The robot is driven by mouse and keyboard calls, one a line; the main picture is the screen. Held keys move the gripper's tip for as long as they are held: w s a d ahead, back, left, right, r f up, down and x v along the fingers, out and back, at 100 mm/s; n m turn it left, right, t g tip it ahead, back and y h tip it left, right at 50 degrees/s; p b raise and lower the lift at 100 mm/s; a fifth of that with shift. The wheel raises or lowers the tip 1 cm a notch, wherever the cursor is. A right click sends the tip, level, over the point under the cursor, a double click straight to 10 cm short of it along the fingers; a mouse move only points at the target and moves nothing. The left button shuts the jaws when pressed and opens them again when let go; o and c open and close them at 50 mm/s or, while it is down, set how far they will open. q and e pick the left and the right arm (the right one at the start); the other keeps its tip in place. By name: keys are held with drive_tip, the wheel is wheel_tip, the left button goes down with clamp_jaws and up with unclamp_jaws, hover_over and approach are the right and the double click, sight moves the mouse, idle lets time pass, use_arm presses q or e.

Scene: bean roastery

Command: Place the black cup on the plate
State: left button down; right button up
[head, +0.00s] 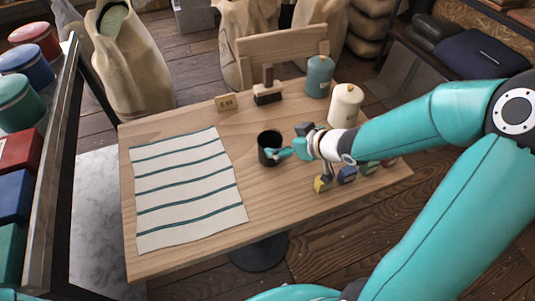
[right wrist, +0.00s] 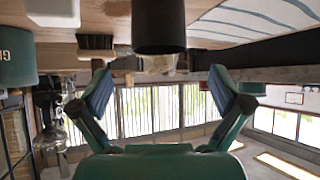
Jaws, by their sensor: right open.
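The black cup (head: 268,147) stands upright on the wooden table, right of the striped cloth. In the right wrist view, which is upside down, the cup (right wrist: 158,25) hangs from the top edge, centred sideways between the fingers. My right gripper (head: 286,145) is open and empty at the cup's right side. One teal finger overlaps the cup's front edge in the head view; I cannot tell whether it touches. The open fingers also show in the right wrist view (right wrist: 160,80). I see no plate in either view. My left gripper is out of view.
A striped cloth (head: 188,190) covers the table's left part.

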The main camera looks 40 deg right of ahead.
sight(262, 141)
drive_tip(key=x, duration=0.2)
drive_tip(key=shift+w+f+b, duration=0.2)
drive_tip(key=shift+b, duration=0.1)
drive_tip(key=b+x, duration=0.1)
drive_tip(key=x, duration=0.4)
drive_tip(key=shift+s+f, duration=0.15)
drive_tip(key=shift+f, duration=0.1)
drive_tip(key=c, duration=1.4)
drive_tip(key=shift+r, duration=0.1)
